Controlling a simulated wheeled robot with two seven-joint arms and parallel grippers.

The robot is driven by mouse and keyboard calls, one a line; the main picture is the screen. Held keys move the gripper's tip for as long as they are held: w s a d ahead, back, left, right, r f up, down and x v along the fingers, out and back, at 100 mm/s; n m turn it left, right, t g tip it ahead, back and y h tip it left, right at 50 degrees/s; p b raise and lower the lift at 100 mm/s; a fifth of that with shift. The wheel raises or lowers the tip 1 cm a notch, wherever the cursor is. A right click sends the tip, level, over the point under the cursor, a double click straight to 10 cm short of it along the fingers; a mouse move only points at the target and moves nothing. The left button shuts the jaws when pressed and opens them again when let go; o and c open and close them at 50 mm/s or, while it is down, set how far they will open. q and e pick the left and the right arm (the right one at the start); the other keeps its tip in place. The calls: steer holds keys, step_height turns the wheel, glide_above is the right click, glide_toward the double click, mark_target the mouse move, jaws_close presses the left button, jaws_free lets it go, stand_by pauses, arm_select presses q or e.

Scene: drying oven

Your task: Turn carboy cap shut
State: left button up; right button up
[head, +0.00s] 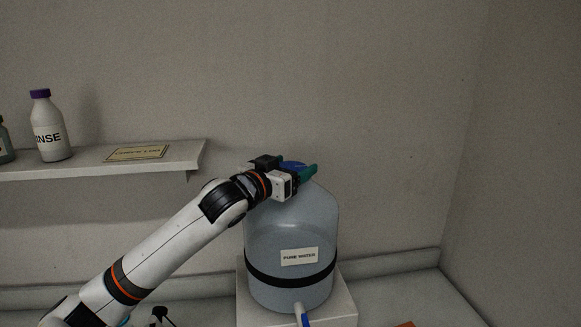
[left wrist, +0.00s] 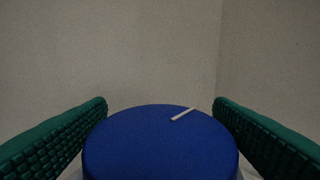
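The carboy (head: 290,230) is a large clear grey-blue jug with a "PURE WATER" label and a black band. It stands upright on a white block. Its blue cap (head: 293,164) is on top, and it fills the lower middle of the left wrist view (left wrist: 160,146) with a short white mark near its far right edge. My left gripper (head: 298,168) is at the cap, with one green finger on each side of it. The fingers look spread, with narrow gaps beside the cap; contact is not clear. My right gripper is not in view.
A wall shelf (head: 190,157) at the left holds a white bottle with a purple cap (head: 50,130) and a flat label card (head: 138,153). A spigot with a blue tip (head: 303,315) juts from the carboy's front. The bench right of the carboy is mostly clear.

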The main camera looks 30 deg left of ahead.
arm_select(q)
steer(key=c, duration=0.6)
